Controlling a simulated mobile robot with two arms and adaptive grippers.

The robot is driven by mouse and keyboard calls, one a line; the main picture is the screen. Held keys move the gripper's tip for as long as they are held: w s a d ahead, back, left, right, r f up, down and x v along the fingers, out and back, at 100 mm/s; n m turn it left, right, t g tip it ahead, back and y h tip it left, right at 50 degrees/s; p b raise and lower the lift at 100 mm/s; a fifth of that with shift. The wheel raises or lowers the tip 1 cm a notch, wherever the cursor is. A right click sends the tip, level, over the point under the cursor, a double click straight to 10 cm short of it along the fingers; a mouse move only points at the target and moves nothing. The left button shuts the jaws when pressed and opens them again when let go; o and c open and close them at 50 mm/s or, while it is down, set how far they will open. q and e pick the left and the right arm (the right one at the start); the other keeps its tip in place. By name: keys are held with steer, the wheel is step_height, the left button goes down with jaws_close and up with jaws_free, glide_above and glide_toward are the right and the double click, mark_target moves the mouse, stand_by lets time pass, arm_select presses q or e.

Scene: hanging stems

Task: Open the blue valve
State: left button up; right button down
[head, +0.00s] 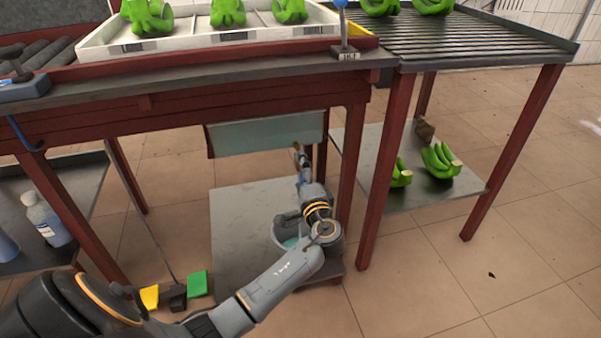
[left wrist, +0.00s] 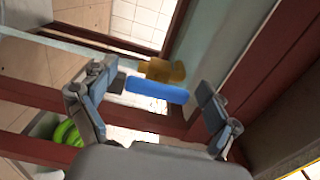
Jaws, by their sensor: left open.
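The blue valve has a bar-shaped blue handle (left wrist: 157,91) and a brass body (left wrist: 163,70) in the left wrist view. My left gripper (left wrist: 157,78) is open, with one finger on each side of the handle and gaps between them. In the head view my left gripper (head: 303,165) reaches under the table by the right end of a greenish panel. A small brass-coloured part (head: 298,147) shows at its tip; the blue handle is too small there to make out clearly. My right gripper is not in view.
Red table legs (head: 353,165) stand close to my left arm. A grey bucket (head: 281,240) sits on the low shelf (head: 235,225) below, partly behind my arm. Green (head: 197,285) and yellow (head: 150,297) pedals are near the floor. Banana bunches (head: 440,160) lie on a shelf at right.

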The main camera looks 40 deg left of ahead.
arm_select(q)
steer(key=v, duration=1.2)
